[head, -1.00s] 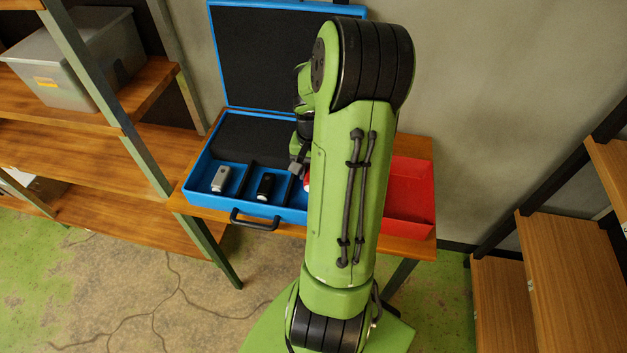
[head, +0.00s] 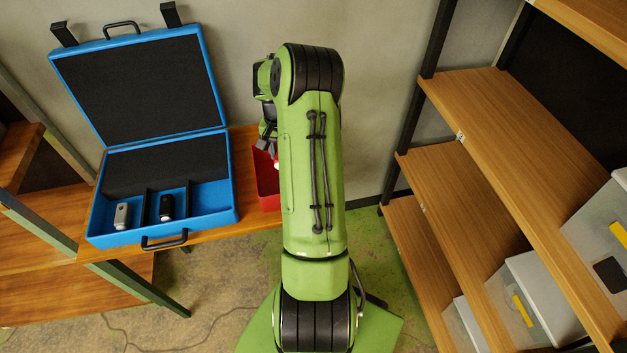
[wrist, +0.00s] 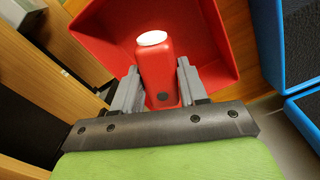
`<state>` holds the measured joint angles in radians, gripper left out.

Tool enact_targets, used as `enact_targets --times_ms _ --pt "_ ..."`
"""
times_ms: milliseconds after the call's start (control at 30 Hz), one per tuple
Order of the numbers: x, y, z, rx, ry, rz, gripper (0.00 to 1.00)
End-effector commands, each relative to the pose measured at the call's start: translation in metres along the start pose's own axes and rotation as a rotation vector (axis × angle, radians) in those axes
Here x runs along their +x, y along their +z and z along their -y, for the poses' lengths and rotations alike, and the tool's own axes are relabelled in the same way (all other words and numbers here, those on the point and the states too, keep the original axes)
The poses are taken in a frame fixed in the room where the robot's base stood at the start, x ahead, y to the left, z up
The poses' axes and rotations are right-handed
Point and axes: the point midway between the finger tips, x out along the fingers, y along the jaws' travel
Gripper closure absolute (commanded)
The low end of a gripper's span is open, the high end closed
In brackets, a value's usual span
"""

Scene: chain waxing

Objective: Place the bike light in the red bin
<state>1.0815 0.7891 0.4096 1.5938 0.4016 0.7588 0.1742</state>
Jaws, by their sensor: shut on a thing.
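A red bike light (wrist: 157,70) with a white lens is held between the two fingers of my gripper (wrist: 157,85) in the wrist view. My gripper is shut on it, over the red bin (wrist: 205,30). In the head view the red bin (head: 265,185) stands on the table right of the blue case, partly hidden by my arm. My gripper (head: 268,150) shows there at the bin, mostly behind my arm, with only a small bit of the light visible. I cannot tell how far the light is above the bin floor.
The open blue case (head: 233,190) on the wooden table (head: 205,236) holds a grey light (head: 122,216) and a black light (head: 167,207) in separate compartments; its right compartment is empty. Wooden shelves (head: 455,190) with grey boxes (head: 535,295) stand at the right.

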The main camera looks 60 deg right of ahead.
Motion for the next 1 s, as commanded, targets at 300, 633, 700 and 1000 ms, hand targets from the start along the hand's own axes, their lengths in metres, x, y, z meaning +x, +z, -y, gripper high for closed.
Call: enact_targets --times_ms 300,633,700,1000 --pt "0.064 0.001 0.000 0.000 0.000 0.004 0.90" --pt "0.096 0.001 0.000 -0.001 -0.001 0.000 0.90" --pt "0.096 0.001 0.000 -0.001 -0.001 0.000 0.90" --pt "0.100 0.001 0.000 -0.001 0.000 0.001 0.35"
